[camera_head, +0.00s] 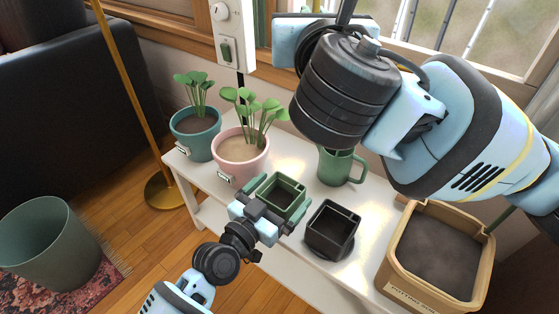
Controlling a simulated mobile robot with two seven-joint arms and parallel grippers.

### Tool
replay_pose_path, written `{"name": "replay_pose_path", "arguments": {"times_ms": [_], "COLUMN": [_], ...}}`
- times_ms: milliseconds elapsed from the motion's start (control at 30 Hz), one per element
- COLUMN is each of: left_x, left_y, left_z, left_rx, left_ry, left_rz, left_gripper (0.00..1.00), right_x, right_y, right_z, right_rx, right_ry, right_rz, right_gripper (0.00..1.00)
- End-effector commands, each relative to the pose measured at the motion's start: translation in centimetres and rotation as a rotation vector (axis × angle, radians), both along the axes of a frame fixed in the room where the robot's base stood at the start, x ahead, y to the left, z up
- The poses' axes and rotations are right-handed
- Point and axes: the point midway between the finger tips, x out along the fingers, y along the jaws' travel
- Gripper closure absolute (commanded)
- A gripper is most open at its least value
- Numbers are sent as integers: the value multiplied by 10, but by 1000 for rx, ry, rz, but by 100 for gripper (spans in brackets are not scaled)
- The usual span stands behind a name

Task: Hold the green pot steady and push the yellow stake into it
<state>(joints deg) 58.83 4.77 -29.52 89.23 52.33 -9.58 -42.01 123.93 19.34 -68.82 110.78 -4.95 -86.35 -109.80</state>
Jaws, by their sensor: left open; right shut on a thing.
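The green pot (284,203) is a small square, open-topped pot on the white table, around the middle of the head view. My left gripper (283,196) reaches it from the lower left, open, with one finger on each side of the pot; I cannot tell whether they touch it. My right gripper (285,41) is high at the top of the view, largely covered by its own wrist. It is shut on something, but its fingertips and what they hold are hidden. I see no yellow stake.
On the white table (285,254) stand a black square pot (333,229) just right of the green one, a green mug (336,166) behind, a plant in a pink pot (241,160), another in a teal pot (195,136), and a soil-filled box (391,271) at right.

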Motion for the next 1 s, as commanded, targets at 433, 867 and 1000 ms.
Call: {"name": "replay_pose_path", "arguments": {"times_ms": [433, 867, 1000], "left_x": [2, 1, 1], "left_y": [-1, -1, -1], "left_z": [0, 0, 0], "left_rx": [-1, 1, 1], "left_ry": [1, 1, 1], "left_rz": [0, 0, 0], "left_gripper": [17, 48, 48], "right_x": [0, 0, 0], "right_y": [0, 0, 2], "right_z": [0, 0, -1], "right_rx": [0, 0, 1], "right_ry": [0, 0, 1], "right_rz": [0, 0, -2], "right_gripper": [100, 100, 100]}}
